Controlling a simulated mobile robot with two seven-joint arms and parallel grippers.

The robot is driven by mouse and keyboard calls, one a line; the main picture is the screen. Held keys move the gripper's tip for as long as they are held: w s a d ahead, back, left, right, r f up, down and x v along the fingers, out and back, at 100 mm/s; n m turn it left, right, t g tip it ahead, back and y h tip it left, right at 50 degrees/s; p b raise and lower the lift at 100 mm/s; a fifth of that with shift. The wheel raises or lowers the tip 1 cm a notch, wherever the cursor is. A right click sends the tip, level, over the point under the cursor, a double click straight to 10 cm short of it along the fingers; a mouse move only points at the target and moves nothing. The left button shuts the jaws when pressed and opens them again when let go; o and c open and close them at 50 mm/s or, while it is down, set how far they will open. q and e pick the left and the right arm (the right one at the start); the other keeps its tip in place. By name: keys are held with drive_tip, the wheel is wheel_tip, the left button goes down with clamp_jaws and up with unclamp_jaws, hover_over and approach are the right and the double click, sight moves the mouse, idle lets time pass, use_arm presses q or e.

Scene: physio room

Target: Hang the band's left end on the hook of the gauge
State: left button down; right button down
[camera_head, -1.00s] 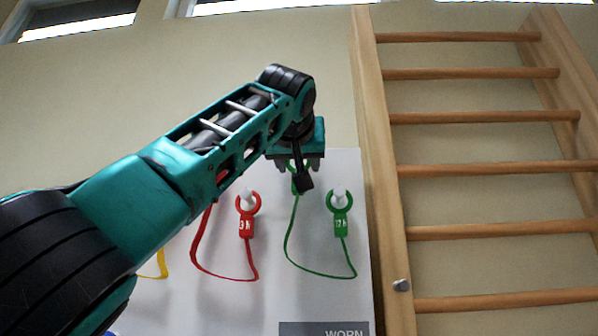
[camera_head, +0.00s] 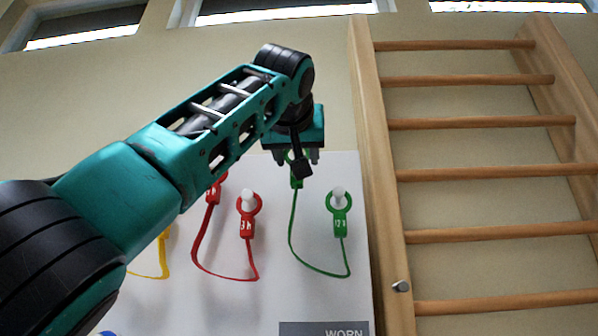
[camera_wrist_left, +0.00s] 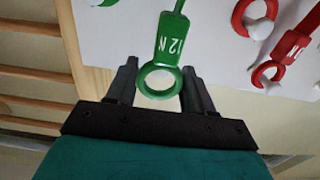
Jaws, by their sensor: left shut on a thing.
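The green band (camera_head: 291,235) hangs in a loop on the white board. Its right end, a green ring with a 12 N tag (camera_head: 340,203), is on a white peg. Its left end (camera_head: 296,181) is at my left gripper (camera_head: 296,157), partly hidden by it in the head view. In the left wrist view, the green ring and 12 N tag (camera_wrist_left: 170,48) are between the fingers of my left gripper (camera_wrist_left: 160,72), which is shut on that end. My right gripper is not in view.
A red band (camera_head: 194,250) hangs close to the left, its right end on a white peg. A yellow band (camera_head: 162,258) is farther left, partly behind my arm. Wooden wall bars (camera_head: 380,180) stand right of the board (camera_head: 330,300).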

use_arm(q)
drive_tip(key=shift+s, duration=0.1)
drive_tip(key=s+b, duration=0.1)
drive_tip(key=s, duration=0.2)
drive_tip(key=shift+b, duration=0.35)
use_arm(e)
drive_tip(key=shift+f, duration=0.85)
use_arm(q)
drive_tip(key=shift+w, duration=0.1)
